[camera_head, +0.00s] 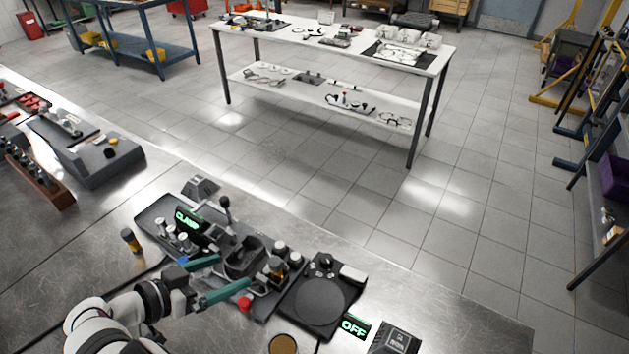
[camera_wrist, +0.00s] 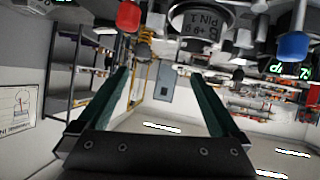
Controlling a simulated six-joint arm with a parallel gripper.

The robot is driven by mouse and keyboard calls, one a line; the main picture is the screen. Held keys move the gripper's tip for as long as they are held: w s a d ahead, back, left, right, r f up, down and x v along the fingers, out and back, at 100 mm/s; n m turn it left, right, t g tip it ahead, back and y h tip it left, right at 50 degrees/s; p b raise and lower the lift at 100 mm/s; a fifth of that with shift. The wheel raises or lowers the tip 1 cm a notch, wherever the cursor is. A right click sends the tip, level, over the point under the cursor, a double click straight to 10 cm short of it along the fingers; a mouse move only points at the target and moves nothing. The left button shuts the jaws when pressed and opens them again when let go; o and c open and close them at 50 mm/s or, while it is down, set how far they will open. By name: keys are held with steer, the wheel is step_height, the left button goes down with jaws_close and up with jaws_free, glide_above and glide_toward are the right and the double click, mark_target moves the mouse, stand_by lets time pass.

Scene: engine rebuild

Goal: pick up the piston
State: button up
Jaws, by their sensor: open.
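I cannot tell for certain which part is the piston. A short cylinder with a brass-coloured band (camera_head: 277,267) stands at the right of the bench fixture in the head view. A dark cup-shaped holder (camera_head: 243,257) is left of it. My gripper (camera_head: 233,271) has two teal fingers spread apart, low in front of this holder, with nothing visible between them. In the wrist view my gripper (camera_wrist: 160,73) is also open and empty. A round grey part with printed lettering (camera_wrist: 201,18) hangs at the top edge there, beyond the fingertips and partly cut off.
The fixture tray has a green CLAMP sign (camera_head: 187,219), an upright lever (camera_head: 225,208) and a red knob (camera_head: 244,304). A round dark plate (camera_head: 319,301) sits to the right, beside an OFF sign (camera_head: 355,328). A small yellow-and-black cylinder (camera_head: 131,240) stands left on bare bench.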

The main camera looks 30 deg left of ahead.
steer(key=s+a+f+t+y, duration=0.1)
steer(key=s+a+f+y, duration=0.15)
steer(key=s+a, duration=0.2)
glide_toward(257, 244)
steer(key=shift+n, duration=0.3)
steer(key=x, duration=0.5)
steer(key=shift+w, duration=0.2)
jaws_close()
